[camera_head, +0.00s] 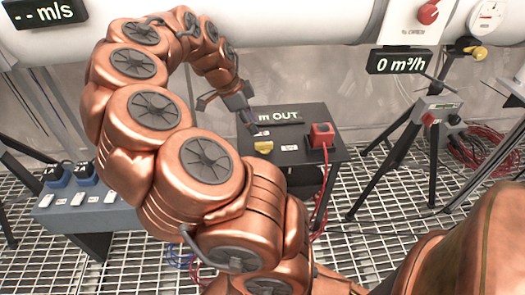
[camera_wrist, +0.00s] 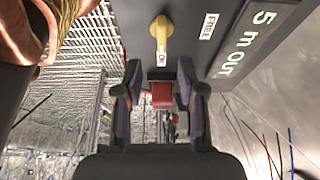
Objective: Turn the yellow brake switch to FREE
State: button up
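The yellow brake switch (camera_wrist: 161,35) is on a dark panel in the wrist view. Its lever points down in the picture, toward a white ON label (camera_wrist: 162,59). A white FREE label (camera_wrist: 209,26) is to the right of the switch. In the head view the yellow switch (camera_head: 263,147) is on the front left of a black box. My gripper (camera_wrist: 160,68) is open, its fingertips apart, with the lever's end just above the gap between them in the picture. Contact cannot be told. In the head view my gripper (camera_head: 246,117) is near the box's back left; its fingertips are unclear.
A black tripod (camera_head: 433,135) stands at right, and a blue-grey bench (camera_head: 120,217) at left.

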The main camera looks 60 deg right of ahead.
aim_at(264, 143)
jog(key=b+x, duration=0.2)
jog(key=x, duration=0.6)
jog(key=shift+d+f, duration=0.25)
jog(key=shift+f, duration=0.05)
grip_shut()
